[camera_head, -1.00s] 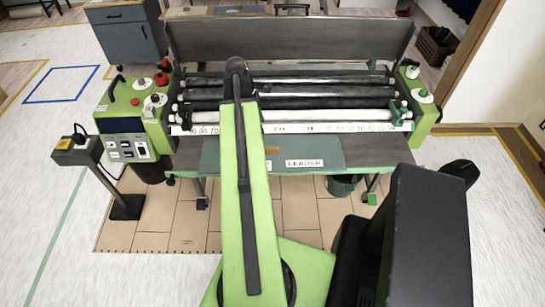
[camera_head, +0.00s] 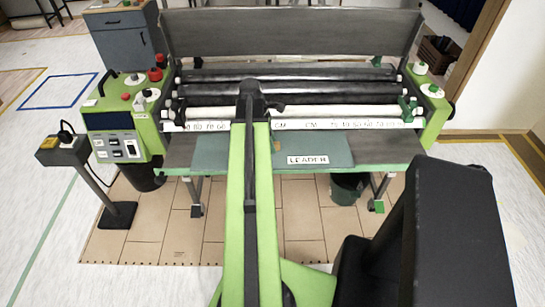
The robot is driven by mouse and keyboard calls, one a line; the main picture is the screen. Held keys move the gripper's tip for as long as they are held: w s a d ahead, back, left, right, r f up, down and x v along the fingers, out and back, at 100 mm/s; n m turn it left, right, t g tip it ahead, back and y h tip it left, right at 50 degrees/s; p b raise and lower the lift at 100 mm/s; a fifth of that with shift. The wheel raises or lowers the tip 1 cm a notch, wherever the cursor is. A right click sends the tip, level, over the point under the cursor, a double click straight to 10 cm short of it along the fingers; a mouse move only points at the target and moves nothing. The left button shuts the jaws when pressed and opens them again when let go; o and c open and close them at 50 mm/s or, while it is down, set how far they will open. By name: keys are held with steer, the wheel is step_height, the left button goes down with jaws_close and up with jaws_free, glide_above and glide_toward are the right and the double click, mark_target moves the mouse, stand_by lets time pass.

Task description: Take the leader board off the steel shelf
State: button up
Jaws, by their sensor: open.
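The leader board (camera_head: 325,149) is a flat teal-green board with a white "LEADER" label at its front edge. It lies on the grey steel shelf (camera_head: 385,150) along the front of the pasting machine. My green arm crosses in front of the board and hides part of it. The arm's dark far joint stands over the machine's rollers in the picture. My gripper's fingers do not show, so I cannot tell where they are relative to the board.
The machine's rollers (camera_head: 330,99) and a white ruler strip lie behind the shelf. A green control box (camera_head: 118,125) with red knobs is at the left. A black-based post (camera_head: 112,213) stands on the floor at left. A dark green bucket (camera_head: 346,189) sits under the shelf.

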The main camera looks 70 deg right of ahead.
jaws_close()
stand_by(0.3)
stand_by(0.3)
steer(key=shift+r+p, duration=0.45)
steer(key=shift+p, duration=0.2)
step_height(320, 180, up, 4)
steer(key=p, duration=0.4)
steer(key=s+r+p, duration=0.6)
steer(key=s, duration=0.5)
steer(key=shift+s, duration=0.4)
